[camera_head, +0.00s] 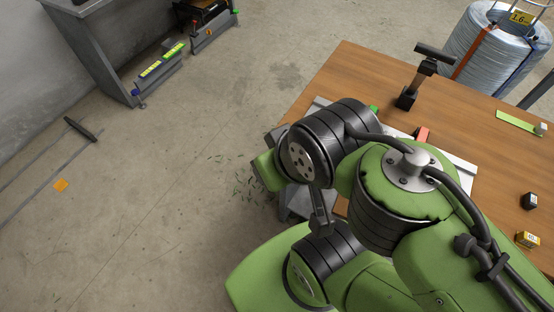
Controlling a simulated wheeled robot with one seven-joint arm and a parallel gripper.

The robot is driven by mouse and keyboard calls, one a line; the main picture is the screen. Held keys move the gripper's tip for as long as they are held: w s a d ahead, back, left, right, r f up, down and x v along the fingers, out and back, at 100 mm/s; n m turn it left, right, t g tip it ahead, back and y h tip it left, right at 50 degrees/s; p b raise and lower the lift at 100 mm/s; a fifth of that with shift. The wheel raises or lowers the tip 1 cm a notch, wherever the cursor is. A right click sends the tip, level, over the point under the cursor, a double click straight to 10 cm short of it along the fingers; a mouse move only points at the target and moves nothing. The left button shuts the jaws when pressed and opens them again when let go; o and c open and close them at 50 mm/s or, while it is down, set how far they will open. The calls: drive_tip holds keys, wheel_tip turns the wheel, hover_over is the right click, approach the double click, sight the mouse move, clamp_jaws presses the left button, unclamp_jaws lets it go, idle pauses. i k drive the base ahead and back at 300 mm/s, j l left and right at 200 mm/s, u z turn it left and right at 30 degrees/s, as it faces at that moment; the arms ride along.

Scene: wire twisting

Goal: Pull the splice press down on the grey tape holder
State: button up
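My green and black arm covers the middle and lower right, and my gripper is not visible behind its links. A black upright device with a raised crossbar handle (435,57) stands on the wooden table near its back edge. It may be the splice press, but I cannot tell for sure. No grey tape holder is clearly identifiable. A pale grey plate (463,168) lies on the table, largely hidden by my arm, with a red piece (421,134) at its back edge.
The wooden table (360,75) carries a light green strip (517,121), a small black block (529,201) and a yellow box (527,240) at right. A wire coil (492,50) stands behind it. Grey benches are at upper left. The concrete floor at left is mostly clear.

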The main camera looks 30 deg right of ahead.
sight(428, 67)
drive_tip(key=i+j+z, duration=0.1)
drive_tip(key=j+z, duration=0.6)
drive_tip(key=j, duration=0.2)
drive_tip(key=j+z, duration=0.35)
drive_tip(key=i+j+z, duration=0.3)
drive_tip(key=z, duration=0.15)
drive_tip(key=i+j+z, duration=0.2)
drive_tip(key=j+z, duration=0.25)
drive_tip(key=j, duration=0.15)
drive_tip(key=i+j+z, duration=0.1)
drive_tip(key=j+z, duration=0.75)
drive_tip(key=j, duration=0.25)
drive_tip(key=j+z, duration=0.45)
drive_tip(key=j, duration=0.15)
drive_tip(key=i+j+z, duration=0.5)
drive_tip(key=z, duration=0.2)
drive_tip(key=i+j+z, duration=0.2)
drive_tip(key=j+z, duration=0.2)
drive_tip(key=i+j+z, duration=0.25)
drive_tip(key=i+j, duration=0.1)
drive_tip(key=i, duration=0.1)
